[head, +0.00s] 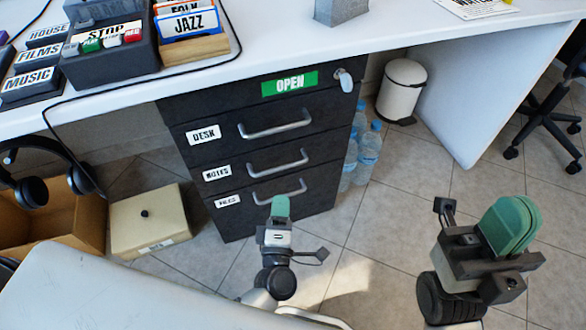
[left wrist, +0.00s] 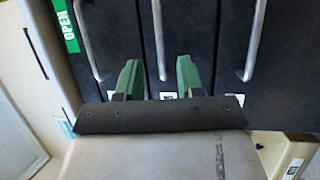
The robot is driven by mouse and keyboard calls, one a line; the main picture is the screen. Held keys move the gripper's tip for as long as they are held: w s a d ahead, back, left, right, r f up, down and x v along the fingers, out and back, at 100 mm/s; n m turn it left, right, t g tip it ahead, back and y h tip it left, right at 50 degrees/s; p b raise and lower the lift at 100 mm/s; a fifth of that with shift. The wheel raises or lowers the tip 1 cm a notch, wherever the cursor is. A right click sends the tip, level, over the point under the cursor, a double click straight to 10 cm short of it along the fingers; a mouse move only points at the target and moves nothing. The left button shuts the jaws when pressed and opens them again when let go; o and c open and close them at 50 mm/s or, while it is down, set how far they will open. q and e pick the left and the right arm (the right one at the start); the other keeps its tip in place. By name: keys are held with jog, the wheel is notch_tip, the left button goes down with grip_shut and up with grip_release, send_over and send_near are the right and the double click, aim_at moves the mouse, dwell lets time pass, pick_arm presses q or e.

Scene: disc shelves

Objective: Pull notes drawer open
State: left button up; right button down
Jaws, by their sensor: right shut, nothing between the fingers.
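The black cabinet under the desk has drawers labelled DESK, NOTES and FILES. The notes drawer (head: 240,170) looks shut, and its metal bar handle (head: 278,164) is the middle one. My left gripper (head: 280,207) is in front of the cabinet, low in the head view, its green fingertips overlapping the files handle (head: 279,192). In the left wrist view my left gripper (left wrist: 158,75) is open, with the notes handle (left wrist: 158,40) lined up between its fingers; contact cannot be told. My right gripper (head: 510,224) is shut and empty, away to the right over the floor.
The desk handle (head: 275,125) and a green OPEN sign (head: 290,84) are above. Water bottles (head: 368,150) and a white bin (head: 402,88) stand right of the cabinet. A beige box (head: 150,222) is on the floor to the left. Floor in front is clear.

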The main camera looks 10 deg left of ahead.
aim_at(283, 167)
pick_arm(q)
jog(key=b+x, duration=0.2)
jog(key=x, duration=0.8)
jog(key=shift+w+a+r, duration=0.1)
jog(key=shift+w+a, duration=0.05)
jog(key=shift+w, duration=0.05)
grip_shut()
